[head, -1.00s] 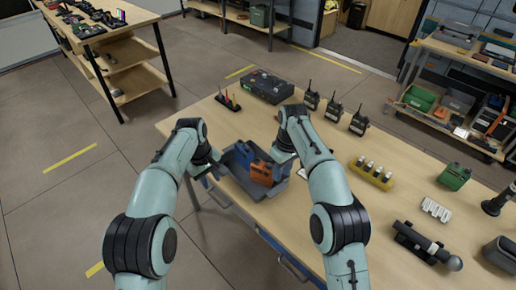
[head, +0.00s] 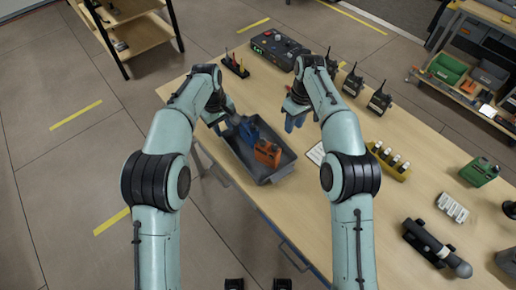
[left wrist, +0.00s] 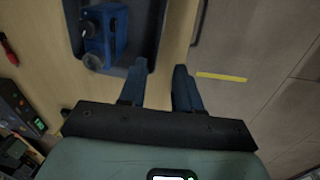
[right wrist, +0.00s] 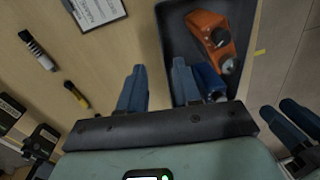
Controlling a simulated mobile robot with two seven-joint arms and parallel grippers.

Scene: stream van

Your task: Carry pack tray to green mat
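The pack tray (head: 277,178) is a dark grey open tray near the table's front edge. It holds a blue pack (head: 249,131) and an orange pack (head: 267,153). The left wrist view shows the tray rim (left wrist: 163,28) and blue pack (left wrist: 104,32); the right wrist view shows its wall (right wrist: 164,40) and orange pack (right wrist: 212,32). My left gripper (head: 218,125) is open by the tray's left end. My right gripper (head: 297,122) is open beyond the tray's right side, its fingers seemingly above the rim. I see no green mat.
A dark case (head: 278,46), several radios (head: 353,82), a yellow battery holder (head: 388,160) and a green pack (head: 479,171) stand on the table. A white sheet (head: 316,153) lies right of the tray. Shelves stand at the back left and right.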

